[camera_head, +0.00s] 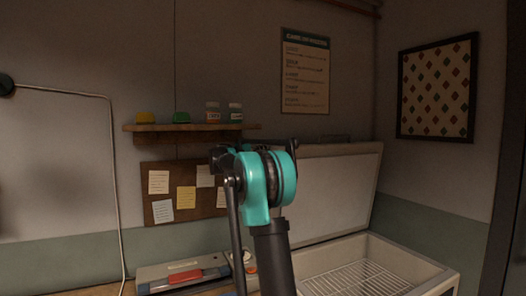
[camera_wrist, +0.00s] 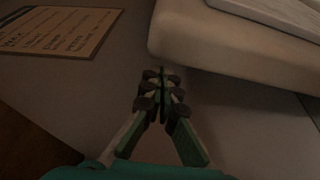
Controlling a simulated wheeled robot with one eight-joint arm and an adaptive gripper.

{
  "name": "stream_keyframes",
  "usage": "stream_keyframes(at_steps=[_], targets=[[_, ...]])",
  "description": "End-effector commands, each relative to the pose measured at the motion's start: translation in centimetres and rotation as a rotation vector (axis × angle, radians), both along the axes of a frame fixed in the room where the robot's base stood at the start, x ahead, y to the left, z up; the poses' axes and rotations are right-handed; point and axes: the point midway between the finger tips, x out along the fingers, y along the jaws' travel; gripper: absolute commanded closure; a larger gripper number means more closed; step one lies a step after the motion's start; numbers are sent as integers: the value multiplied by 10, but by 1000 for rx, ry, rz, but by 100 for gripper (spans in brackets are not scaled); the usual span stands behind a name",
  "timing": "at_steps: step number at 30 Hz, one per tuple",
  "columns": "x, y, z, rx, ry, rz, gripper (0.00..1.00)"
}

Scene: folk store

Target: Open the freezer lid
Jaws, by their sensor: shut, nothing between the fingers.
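The chest freezer (camera_head: 424,279) stands at the lower right in the head view, with a wire rack inside. Its white lid (camera_head: 334,195) is raised and tilted back toward the wall, so the inside shows. The lid's left part is hidden behind my arm. In the wrist view a pale, rounded edge that looks like the lid (camera_wrist: 235,55) is at the upper right. My gripper (camera_wrist: 162,75) is shut and empty, with its fingertips just left of that edge; I cannot tell whether they touch it. In the head view my teal wrist hides the fingers.
A wall shelf (camera_head: 190,127) with jars and small coloured items is behind my arm. A cork board (camera_head: 184,192) with notes hangs below it. A grey device with a red part (camera_head: 186,276) lies at the lower left. A poster (camera_head: 305,73) hangs above the lid.

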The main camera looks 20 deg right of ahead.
Motion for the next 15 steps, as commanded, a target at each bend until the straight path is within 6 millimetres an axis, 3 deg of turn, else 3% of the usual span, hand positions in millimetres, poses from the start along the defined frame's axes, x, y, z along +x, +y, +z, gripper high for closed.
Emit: stream_keyframes(at_steps=[8, 15], targets=[[-6, -1, 0, 0, -11, 0, 100], [-48, -4, -4, 7, -87, -1, 100]])
